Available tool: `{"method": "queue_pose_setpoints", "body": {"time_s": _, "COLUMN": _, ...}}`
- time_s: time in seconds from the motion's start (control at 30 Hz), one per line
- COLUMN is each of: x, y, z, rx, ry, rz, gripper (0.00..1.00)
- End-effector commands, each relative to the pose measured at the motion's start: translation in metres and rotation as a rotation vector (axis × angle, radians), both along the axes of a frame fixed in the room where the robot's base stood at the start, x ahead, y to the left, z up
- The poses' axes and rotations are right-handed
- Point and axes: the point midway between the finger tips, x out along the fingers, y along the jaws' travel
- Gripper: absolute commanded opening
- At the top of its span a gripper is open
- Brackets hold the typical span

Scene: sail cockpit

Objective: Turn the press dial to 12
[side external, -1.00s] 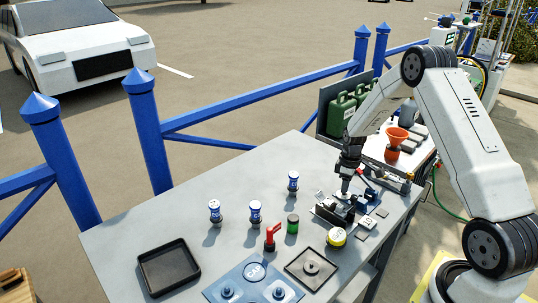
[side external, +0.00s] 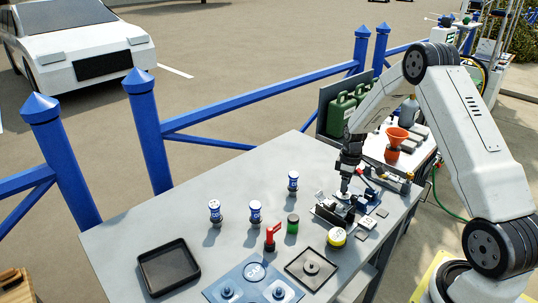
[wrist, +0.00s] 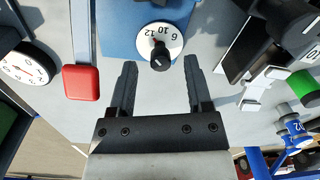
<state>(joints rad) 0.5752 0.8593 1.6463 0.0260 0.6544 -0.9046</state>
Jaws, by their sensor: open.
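The press dial (wrist: 172,35) is a white disc with black numbers, among them 12, 10 and 6, on the blue press body (wrist: 120,22) in the wrist view. Its black knob (wrist: 160,61) stands at the disc's lower edge; I cannot tell exactly which number it points to. My gripper (wrist: 162,66) is open, with one finger on each side of the knob and clear gaps on both sides. In the side view my gripper (side external: 346,188) points down over the small fixtures on the bench, and the dial is too small to make out there.
In the wrist view, a red block (wrist: 82,82) is left of the fingers and a round gauge (wrist: 25,66) further left.

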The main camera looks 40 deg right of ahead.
Motion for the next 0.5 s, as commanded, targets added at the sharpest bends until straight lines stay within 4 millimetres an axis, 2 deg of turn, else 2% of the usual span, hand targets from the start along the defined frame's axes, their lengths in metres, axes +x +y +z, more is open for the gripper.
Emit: {"method": "queue_pose_setpoints", "body": {"time_s": 0.5, "x": 0.000, "y": -0.002, "z": 0.060, "rx": 0.000, "ry": 0.000, "rz": 0.000, "gripper": 0.64}}
